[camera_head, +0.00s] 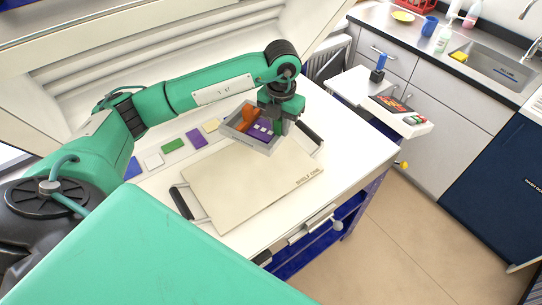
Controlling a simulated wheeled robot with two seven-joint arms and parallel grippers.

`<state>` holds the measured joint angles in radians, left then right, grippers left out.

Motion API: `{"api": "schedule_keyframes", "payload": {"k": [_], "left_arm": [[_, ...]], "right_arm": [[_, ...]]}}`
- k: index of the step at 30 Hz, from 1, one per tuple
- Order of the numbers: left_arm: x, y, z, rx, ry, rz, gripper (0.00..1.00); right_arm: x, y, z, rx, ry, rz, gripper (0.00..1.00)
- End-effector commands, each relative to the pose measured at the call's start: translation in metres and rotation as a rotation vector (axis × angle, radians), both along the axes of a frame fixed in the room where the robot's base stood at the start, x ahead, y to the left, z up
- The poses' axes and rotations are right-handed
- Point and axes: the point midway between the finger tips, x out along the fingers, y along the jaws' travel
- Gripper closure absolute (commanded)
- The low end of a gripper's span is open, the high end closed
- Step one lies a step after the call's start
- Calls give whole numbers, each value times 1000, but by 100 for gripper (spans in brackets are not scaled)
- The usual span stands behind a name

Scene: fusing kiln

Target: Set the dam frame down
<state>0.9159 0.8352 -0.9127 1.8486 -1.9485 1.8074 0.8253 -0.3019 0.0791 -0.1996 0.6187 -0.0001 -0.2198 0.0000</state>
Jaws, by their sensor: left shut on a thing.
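The dam frame (243,142) is a grey, open rectangular frame. My left gripper (274,122) is shut on its right side, with the fingers partly hiding that side. Orange and purple pieces with small pale squares (262,129) show within the frame's outline. The frame overlaps the far edge of a cream kiln shelf (225,185) marked "SHELF ONE". I cannot tell whether the frame touches the shelf or hangs just above it. My right gripper is not in view.
The shelf lies on a white table, between black handles at its left (182,203) and right (309,132). Blue, white, green (172,146), purple and cream squares lie in a row behind it. The shelf's middle and front are clear. A side stand (362,85) and sink counter are at right.

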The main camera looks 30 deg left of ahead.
Motion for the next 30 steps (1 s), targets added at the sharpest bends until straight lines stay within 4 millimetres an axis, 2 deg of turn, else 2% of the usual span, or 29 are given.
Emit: {"api": "schedule_keyframes", "payload": {"k": [1, 4, 12, 17, 20, 27, 30], "left_arm": [[-1, 0, -10, 0, 7, 1, 100], [-1, 0, -36, 1, 6, 1, 100], [-1, 0, -102, 0, 5, 0, 100], [0, 0, -123, -1, 1, 1, 100], [0, 0, -129, 0, 2, 0, 100], [0, 0, -162, 0, 2, 1, 100], [0, 0, -169, 0, 0, 0, 100]], "right_arm": [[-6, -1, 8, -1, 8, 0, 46], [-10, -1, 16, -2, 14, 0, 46], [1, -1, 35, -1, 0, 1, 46], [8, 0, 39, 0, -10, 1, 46], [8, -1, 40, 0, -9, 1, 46], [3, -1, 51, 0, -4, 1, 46], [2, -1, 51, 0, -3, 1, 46]]}}
